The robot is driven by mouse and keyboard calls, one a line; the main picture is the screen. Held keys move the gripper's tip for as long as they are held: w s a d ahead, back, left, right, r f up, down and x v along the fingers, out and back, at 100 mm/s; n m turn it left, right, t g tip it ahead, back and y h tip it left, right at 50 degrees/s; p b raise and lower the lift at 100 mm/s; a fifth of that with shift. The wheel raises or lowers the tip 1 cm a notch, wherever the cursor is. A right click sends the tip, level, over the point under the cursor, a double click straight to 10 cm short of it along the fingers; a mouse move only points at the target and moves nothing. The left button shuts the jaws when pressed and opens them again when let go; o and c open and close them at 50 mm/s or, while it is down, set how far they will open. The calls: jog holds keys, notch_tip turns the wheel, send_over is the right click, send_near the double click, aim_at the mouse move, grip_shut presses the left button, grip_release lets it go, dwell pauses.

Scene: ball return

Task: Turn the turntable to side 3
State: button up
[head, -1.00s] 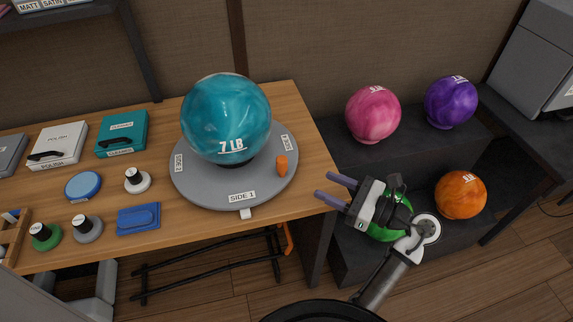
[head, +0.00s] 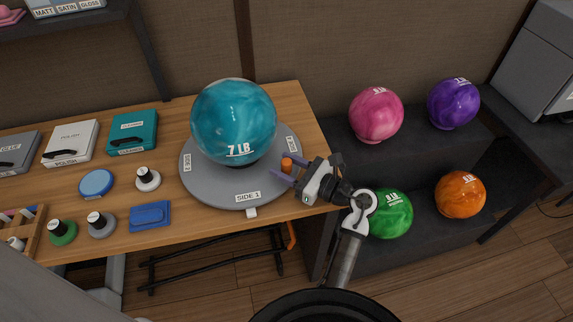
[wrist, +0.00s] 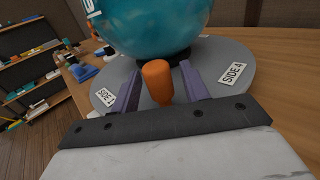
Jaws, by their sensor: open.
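The turntable (head: 215,192) is a round grey disc on the wooden table, carrying a teal 7 LB ball (head: 234,122). Its SIDE 1 label (head: 247,197) faces the table's front edge, above a small white tab (head: 251,212). The SIDE 4 label (wrist: 233,73) is on the right in the wrist view; another label is at the disc's left. An orange knob (wrist: 157,82) stands on the disc between SIDE 1 and SIDE 4. My gripper (head: 283,173) is open, its purple fingers on either side of the knob. I cannot tell whether they touch it.
Bottles, a blue tin (head: 96,184), a blue pad (head: 150,216) and several boxes cover the table's left part. A dark rack (head: 355,155) at the right holds pink, purple, green and orange balls. The table's right edge is close to my gripper.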

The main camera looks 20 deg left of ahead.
grip_shut()
jog(key=shift+w, duration=0.2)
dwell(0.3)
